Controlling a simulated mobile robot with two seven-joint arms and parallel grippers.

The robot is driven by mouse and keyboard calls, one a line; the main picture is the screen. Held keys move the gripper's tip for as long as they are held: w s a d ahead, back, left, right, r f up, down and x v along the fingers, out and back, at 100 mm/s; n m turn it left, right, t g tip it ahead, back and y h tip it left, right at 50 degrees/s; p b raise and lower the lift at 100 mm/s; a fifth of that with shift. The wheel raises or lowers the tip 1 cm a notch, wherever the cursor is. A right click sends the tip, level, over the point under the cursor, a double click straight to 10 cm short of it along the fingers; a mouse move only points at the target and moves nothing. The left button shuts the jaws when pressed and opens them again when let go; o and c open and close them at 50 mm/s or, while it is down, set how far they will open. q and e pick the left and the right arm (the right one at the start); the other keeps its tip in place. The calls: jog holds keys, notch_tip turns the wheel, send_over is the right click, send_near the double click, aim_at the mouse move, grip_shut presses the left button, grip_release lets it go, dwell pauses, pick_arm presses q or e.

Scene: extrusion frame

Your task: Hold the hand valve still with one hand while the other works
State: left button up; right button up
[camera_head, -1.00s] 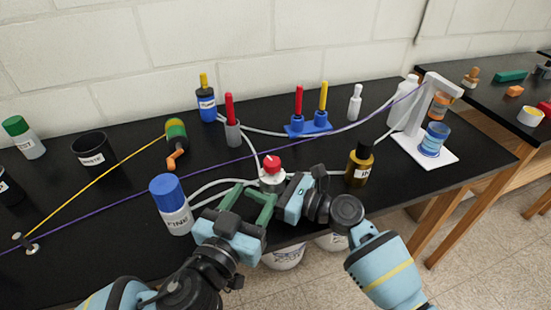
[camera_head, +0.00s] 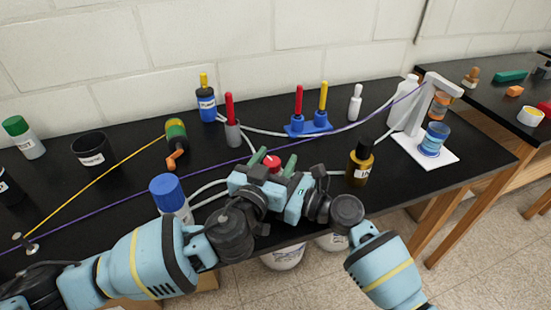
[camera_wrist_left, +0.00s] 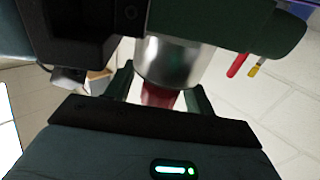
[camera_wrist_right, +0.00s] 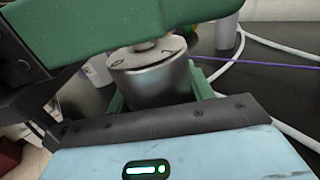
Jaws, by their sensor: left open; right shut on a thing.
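The hand valve has a red knob (camera_head: 271,162) on a silver body. Its silver body (camera_wrist_right: 152,82) fills the middle of the right wrist view, with dial marks on its top. My right gripper (camera_wrist_right: 157,92) is shut on that body, one green finger on each side. My left gripper (camera_head: 274,161) is open over the valve, its green fingers on either side of the red knob. The left wrist view shows the red knob (camera_wrist_left: 160,95) between these fingers, apart from them as far as I can see. In the head view the grippers hide the valve's body.
A blue-capped bottle (camera_head: 168,190) stands close left of my left gripper. A brown bottle (camera_head: 361,165) stands right of the valve. White hoses (camera_head: 208,187) run to the valve area. A yellow cord (camera_head: 100,181) and a purple cord (camera_head: 120,205) cross the table.

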pick_arm(q)
jog(key=shift+w+d, duration=0.1)
jog(key=shift+w, duration=0.15)
jog(key=shift+c, duration=0.4)
jog(key=c, duration=0.9)
jog(key=shift+s+d+f+m+g+h, duration=0.2)
jog(key=shift+d+m+g+h, duration=0.25)
jog(key=shift+h, duration=0.35)
jog(key=shift+a+m+g+h, duration=0.2)
jog(key=shift+m+g+h, duration=0.15)
jog(key=shift+m+h, duration=0.3)
jog(key=shift+s+d+r+m+g+h, duration=0.1)
jog(key=shift+d+m+g+h, duration=0.05)
jog(key=shift+m+g+h, duration=1.35)
jog(key=o, duration=1)
